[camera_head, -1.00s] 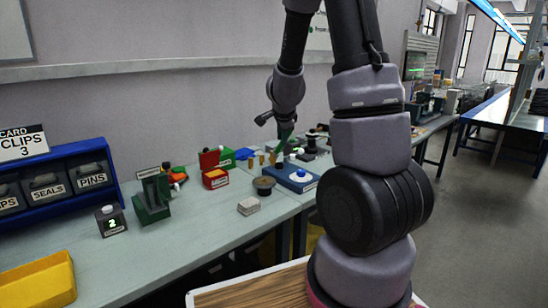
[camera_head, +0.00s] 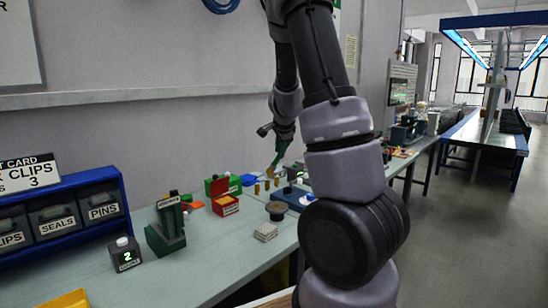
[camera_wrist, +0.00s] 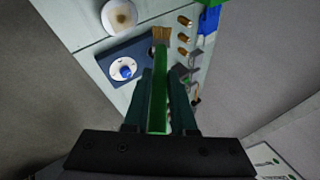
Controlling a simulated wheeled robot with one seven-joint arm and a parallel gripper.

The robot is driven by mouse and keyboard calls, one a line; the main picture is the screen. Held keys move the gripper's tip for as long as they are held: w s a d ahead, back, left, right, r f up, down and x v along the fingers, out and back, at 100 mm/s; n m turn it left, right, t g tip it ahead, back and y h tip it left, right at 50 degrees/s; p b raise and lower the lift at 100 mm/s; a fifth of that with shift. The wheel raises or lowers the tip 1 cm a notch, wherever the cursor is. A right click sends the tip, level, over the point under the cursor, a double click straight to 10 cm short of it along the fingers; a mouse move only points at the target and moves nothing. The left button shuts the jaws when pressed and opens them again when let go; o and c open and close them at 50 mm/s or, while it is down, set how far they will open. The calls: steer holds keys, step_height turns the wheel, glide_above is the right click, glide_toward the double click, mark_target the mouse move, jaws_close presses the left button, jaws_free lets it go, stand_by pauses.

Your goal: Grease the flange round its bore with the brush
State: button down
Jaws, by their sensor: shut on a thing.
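My gripper (camera_wrist: 160,78) is shut on the green handle of the brush (camera_wrist: 160,105). The brush's tan bristles (camera_wrist: 161,35) point away from the jaws. In the head view my gripper (camera_head: 285,137) hangs above the bench with the bristles down. A pale disc with a blue centre (camera_wrist: 123,69), which looks like the flange, sits on a blue base (camera_wrist: 117,53). The bristles are beside it in the wrist view; height and contact cannot be told. The blue centre hides any bore. My arm partly hides the base (camera_head: 286,195) in the head view.
A round pot with tan contents (camera_wrist: 120,16) stands beside the base; it looks dark in the head view (camera_head: 276,211). Several brass cylinders (camera_wrist: 183,37) stand close by. A pale block (camera_head: 265,232), red box (camera_head: 224,205) and green stand (camera_head: 166,232) are on the bench.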

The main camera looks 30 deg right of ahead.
steer(key=shift+f, duration=2.35)
steer(key=shift+a+f, duration=0.1)
